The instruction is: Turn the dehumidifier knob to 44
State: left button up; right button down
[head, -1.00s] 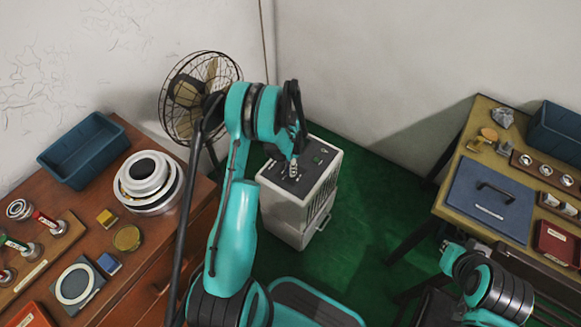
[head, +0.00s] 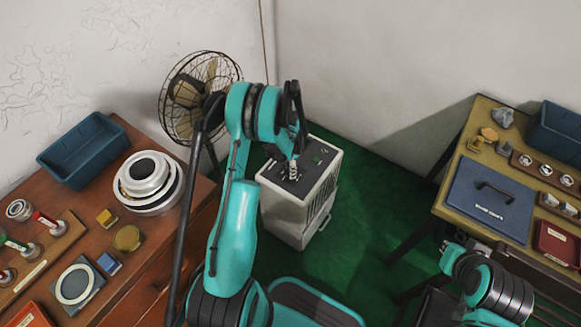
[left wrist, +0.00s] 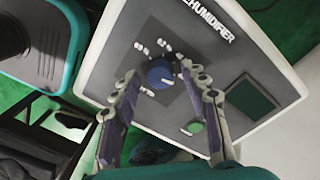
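The dehumidifier (head: 305,211) is a pale box standing on the green floor, with a dark control panel on top. In the left wrist view its blue round knob (left wrist: 160,74) has a pale mark on the side towards the lower right. Small white numbers surround the knob, too blurred to read surely. My left gripper (head: 293,170) is over the panel and hides the knob in the head view. In the left wrist view the left gripper (left wrist: 157,72) is open, one finger on each side of the knob, with visible gaps.
A green button (left wrist: 193,127) and a dark green display (left wrist: 251,97) lie beside the knob. A fan (head: 186,92) stands left of the dehumidifier. A brown table (head: 150,245) is on the left, and another table (head: 456,208) on the right.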

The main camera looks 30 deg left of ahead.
pick_arm(q)
notch_tip(320, 180, up, 12)
jog(key=shift+w+a, duration=0.15)
dwell(0.6)
dwell(0.3)
jog(key=s+d+r+n+t, duration=0.2)
jog(key=s+d+r, duration=0.15)
jog(key=r, duration=0.35)
jog(key=s+d+r+n+t, duration=0.1)
jog(key=s+d+r+n, duration=0.15)
jog(key=d+r, duration=0.4)
jog(key=s+d+r+n+t, duration=0.2)
jog(key=s, duration=0.4)
jog(key=s+d+r+n+t, duration=0.2)
jog(key=s+d+r+n, duration=0.1)
jog(key=s, duration=0.4)
jog(key=shift+s+d, duration=0.3)
jog(key=shift+d, duration=0.05)
dwell(0.3)
